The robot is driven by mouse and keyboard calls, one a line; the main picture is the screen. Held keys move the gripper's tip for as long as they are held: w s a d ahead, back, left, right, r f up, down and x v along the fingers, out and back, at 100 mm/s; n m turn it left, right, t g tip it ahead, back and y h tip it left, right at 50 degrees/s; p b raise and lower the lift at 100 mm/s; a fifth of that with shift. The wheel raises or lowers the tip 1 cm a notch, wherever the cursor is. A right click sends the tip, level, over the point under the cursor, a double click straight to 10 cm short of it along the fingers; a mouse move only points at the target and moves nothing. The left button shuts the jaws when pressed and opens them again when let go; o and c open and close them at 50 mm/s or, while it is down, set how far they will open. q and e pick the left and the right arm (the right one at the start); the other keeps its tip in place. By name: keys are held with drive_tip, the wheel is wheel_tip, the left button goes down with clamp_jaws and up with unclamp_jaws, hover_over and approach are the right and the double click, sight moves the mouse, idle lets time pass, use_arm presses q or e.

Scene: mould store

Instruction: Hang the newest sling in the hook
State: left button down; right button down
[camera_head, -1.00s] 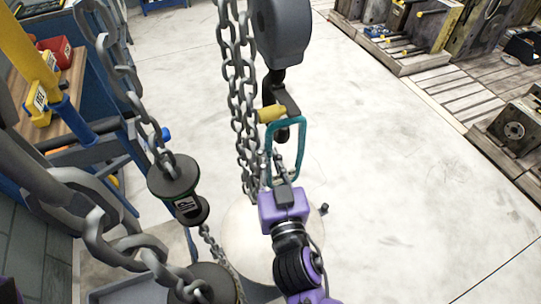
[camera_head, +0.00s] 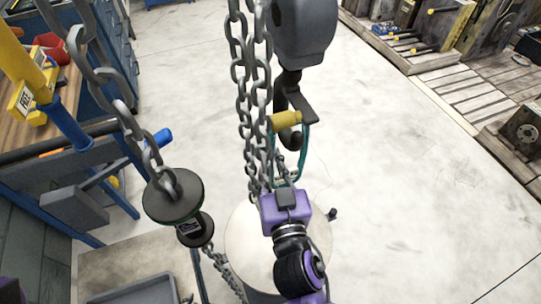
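A teal sling loop (camera_head: 304,153) stands upright below the hoist. My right gripper (camera_head: 286,172), on the purple arm, is at the loop's lower end and looks shut on it. The dark hook (camera_head: 288,82) hangs from the grey hoist block, with a yellow grip (camera_head: 286,118) across it. The hook and grip cover the loop's upper part. The loop's sides show beside and below the hook's lower curve; I cannot tell whether it is seated in the hook. My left gripper is not in view.
Hoist chains (camera_head: 252,95) hang just left of the hook. A heavier chain with a dark, green-banded weight (camera_head: 173,198) hangs further left. Wooden pallets with moulds (camera_head: 520,130) are at the right. The middle floor is clear.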

drive_tip(key=shift+w+f, duration=0.25)
drive_tip(key=shift+f, duration=0.45)
drive_tip(key=shift+f+b, duration=0.4)
drive_tip(key=shift+b, duration=0.15)
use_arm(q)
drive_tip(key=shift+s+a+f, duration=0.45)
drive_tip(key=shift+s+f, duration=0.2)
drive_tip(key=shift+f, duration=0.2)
use_arm(e)
drive_tip(key=shift+f, duration=0.15)
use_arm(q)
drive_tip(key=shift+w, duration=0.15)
use_arm(e)
drive_tip(key=c, duration=1.7)
unclamp_jaws()
drive_tip(key=shift+o, duration=0.2)
